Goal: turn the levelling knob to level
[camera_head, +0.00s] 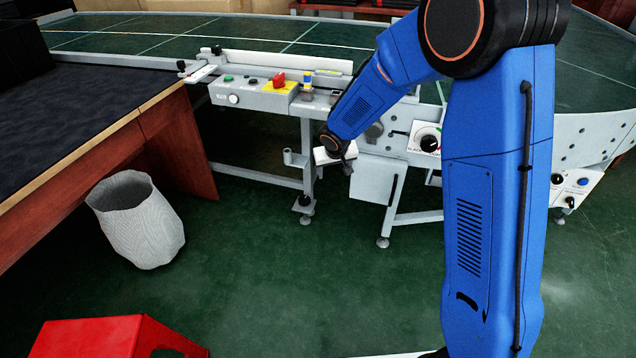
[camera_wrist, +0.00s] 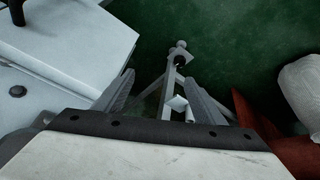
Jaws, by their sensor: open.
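A small black knob (camera_head: 304,201) sits low on the conveyor leg, just above its foot; I take it as the levelling knob. In the wrist view a dark round part (camera_wrist: 180,62) near the leg's far end seems to be the same knob. My gripper (camera_head: 334,156) is up beside the conveyor frame, above and right of that knob, and apart from it. In the wrist view my gripper (camera_wrist: 160,85) has its two grey fingers spread, with the leg showing between them and nothing held. The knob's marking is too small to read.
The conveyor's control box (camera_head: 262,92) has a red switch. A black dial (camera_head: 429,143) sits on a white panel right of my gripper. A pale waste bin (camera_head: 137,219), a wooden desk (camera_head: 160,140) and a red stool (camera_head: 110,338) stand left. Green floor between is clear.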

